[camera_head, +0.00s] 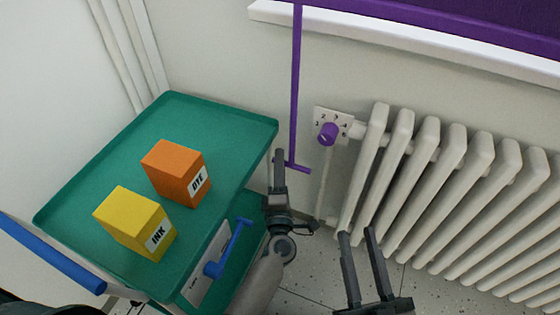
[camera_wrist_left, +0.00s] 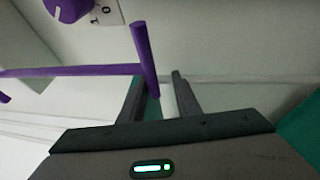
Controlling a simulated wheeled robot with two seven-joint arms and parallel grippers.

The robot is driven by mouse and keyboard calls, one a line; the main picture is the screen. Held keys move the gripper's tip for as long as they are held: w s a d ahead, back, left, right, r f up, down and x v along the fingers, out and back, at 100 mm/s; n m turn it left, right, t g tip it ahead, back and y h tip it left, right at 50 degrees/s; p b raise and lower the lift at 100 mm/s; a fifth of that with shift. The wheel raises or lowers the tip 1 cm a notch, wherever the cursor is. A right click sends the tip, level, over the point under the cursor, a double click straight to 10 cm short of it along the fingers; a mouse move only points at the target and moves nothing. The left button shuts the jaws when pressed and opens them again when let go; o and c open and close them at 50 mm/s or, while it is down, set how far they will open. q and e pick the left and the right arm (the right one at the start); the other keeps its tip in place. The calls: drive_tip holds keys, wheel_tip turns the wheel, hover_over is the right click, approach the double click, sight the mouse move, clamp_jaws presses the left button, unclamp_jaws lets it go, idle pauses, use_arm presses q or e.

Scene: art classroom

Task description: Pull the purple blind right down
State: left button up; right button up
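The purple blind (camera_head: 515,14) shows only its lower part at the top right, above a white sill. A purple rod (camera_head: 295,90) hangs from it along the wall and ends in a short crossbar handle (camera_head: 298,168). My left gripper (camera_head: 280,155) is at this handle, seen edge-on. In the left wrist view its two fingers (camera_wrist_left: 156,85) stand apart, with the near end of the crossbar (camera_wrist_left: 146,62) at the gap between their tips. The fingers are not closed on it. My right gripper (camera_head: 357,234) is open and empty, low in front of the radiator.
A green trolley (camera_head: 75,187) carries an orange DYE box (camera_head: 176,172) and a yellow INK box (camera_head: 135,223), left of my left gripper. A white radiator (camera_head: 455,185) with a purple knob (camera_head: 327,134) stands right of the rod. A blue handle (camera_head: 229,250) is on the trolley's side.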

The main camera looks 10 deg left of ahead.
use_arm(q)
drive_tip(key=shift+r, duration=0.2)
drive_tip(key=shift+s, duration=0.1)
drive_tip(key=shift+s+d, duration=0.1)
drive_tip(key=shift+s, duration=0.15)
drive_tip(key=v, duration=1.6)
drive_tip(key=shift+s+f, duration=0.2)
drive_tip(key=shift+s, duration=0.1)
use_arm(e)
drive_tip(key=shift+w+f, duration=0.2)
drive_tip(key=shift+f, duration=0.15)
drive_tip(key=shift+f, duration=0.1)
